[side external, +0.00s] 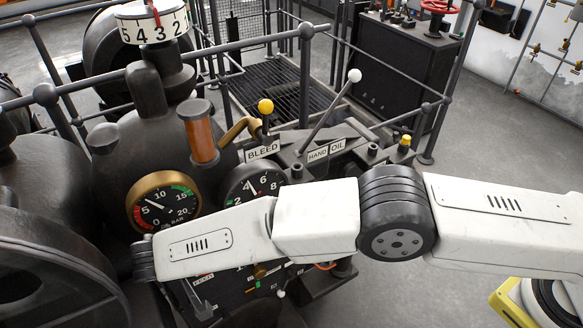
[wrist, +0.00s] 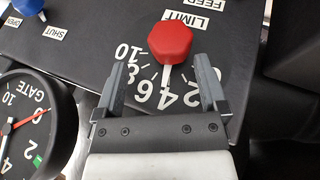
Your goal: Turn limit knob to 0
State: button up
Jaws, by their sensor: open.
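The limit knob (wrist: 170,42) is red and six-sided, on a dark panel below the LIMIT label (wrist: 194,20) in the wrist view. Its white pointer (wrist: 167,76) points down the picture, at about the 4 on the white number scale (wrist: 144,93). The side external view hides the knob and my fingers.
A GATE gauge (wrist: 26,120) with a red needle lies left of my gripper. A blue knob (wrist: 28,6) and a SHUT label (wrist: 54,31) are at upper left. In the side view, gauges (side external: 162,203), a yellow-knobbed BLEED lever (side external: 265,107) and railings stand close around the arm.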

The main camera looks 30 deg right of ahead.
jog(key=s+d+r, duration=0.8)
jog(key=s+r, duration=0.2)
jog(key=s, duration=0.1)
jog(key=shift+d, duration=0.35)
dwell(0.7)
jog(key=shift+r, duration=0.1)
jog(key=w+d+r+g+y, duration=0.2)
jog(key=d+g, duration=0.1)
jog(key=d, duration=1.5)
jog(key=s+d+y, duration=0.1)
jog(key=s+d, duration=0.2)
jog(key=d, duration=0.5)
jog(key=s+d+m+t+y, duration=0.1)
jog(key=s+d, duration=0.2)
jog(key=d, duration=0.6)
jog(key=shift+s+r, duration=0.25)
jog(key=shift+s, duration=0.1)
jog(key=shift+a, duration=0.1)
jog(key=shift+c, duration=0.3)
